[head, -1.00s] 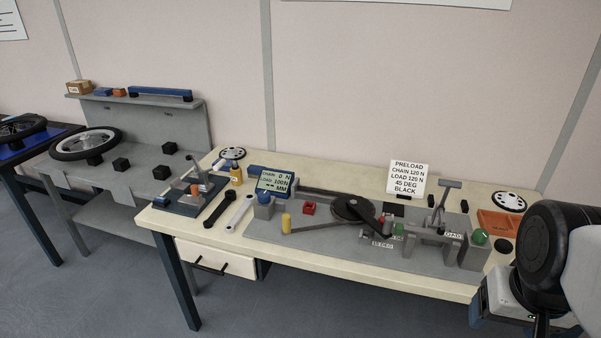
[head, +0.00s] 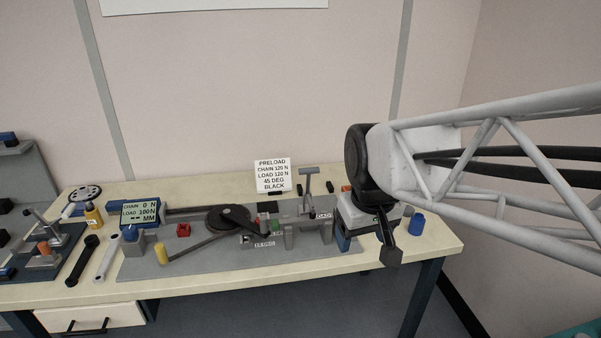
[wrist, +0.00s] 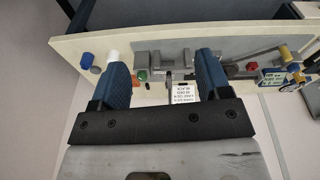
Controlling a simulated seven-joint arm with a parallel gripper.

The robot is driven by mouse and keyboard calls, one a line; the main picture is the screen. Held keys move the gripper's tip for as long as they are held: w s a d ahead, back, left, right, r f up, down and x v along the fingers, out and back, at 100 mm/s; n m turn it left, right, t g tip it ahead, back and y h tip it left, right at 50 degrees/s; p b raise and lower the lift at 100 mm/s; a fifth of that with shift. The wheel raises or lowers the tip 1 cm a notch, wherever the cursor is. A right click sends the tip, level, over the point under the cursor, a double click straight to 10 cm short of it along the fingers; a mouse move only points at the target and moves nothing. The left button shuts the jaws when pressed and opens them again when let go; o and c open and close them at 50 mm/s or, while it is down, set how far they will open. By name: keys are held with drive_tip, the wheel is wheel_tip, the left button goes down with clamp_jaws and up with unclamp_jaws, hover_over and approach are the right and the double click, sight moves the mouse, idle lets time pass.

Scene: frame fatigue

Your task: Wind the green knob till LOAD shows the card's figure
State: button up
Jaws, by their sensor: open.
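The load display (head: 139,213) reads CHAIN 0 N, LOAD 100 N and dashes for MM. The white card (head: 272,175) reads PRELOAD, CHAIN 120 N, LOAD 120 N, 45 DEG, BLACK; it shows upside down in the wrist view (wrist: 184,95). A green knob (wrist: 141,75) shows between my fingers, nearer the left one, in the wrist view. In the head view my arm hides the rig's right end, where that knob stood earlier. A smaller green piece (head: 275,225) sits mid-rig. My gripper (wrist: 160,62) is open and empty, above the bench's right part.
The rig's grey baseplate (head: 215,262) carries a dark pulley (head: 228,217), a yellow knob (head: 161,253), a red block (head: 183,230) and an upright T-handle (head: 308,178). A blue cylinder (head: 416,223) stands right of my gripper. Two wrenches (head: 83,258) lie at left.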

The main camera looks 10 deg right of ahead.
drive_tip(key=w+d+f+n, duration=0.2)
drive_tip(key=w+d+f, duration=0.1)
drive_tip(key=w, duration=0.8)
drive_tip(key=w+d+f+n+g, duration=0.1)
drive_tip(key=w+d+f, duration=0.3)
drive_tip(key=w, duration=0.8)
drive_tip(key=w+d+f+n+g, duration=0.1)
drive_tip(key=w+d+f+n, duration=0.2)
drive_tip(key=w, duration=0.9)
drive_tip(key=shift+w+d+f+y, duration=0.1)
drive_tip(key=shift+w+f+y, duration=0.05)
drive_tip(key=shift+f, duration=0.55)
drive_tip(key=shift+w+d+f+y, duration=0.1)
drive_tip(key=shift+f+y, duration=0.05)
drive_tip(key=shift+f, duration=0.5)
drive_tip(key=shift+w+d+f, duration=0.1)
drive_tip(key=shift+w+f, duration=0.15)
drive_tip(key=shift+s+f, duration=0.15)
drive_tip(key=shift+f, duration=3.75)
drive_tip(key=c, duration=0.9)
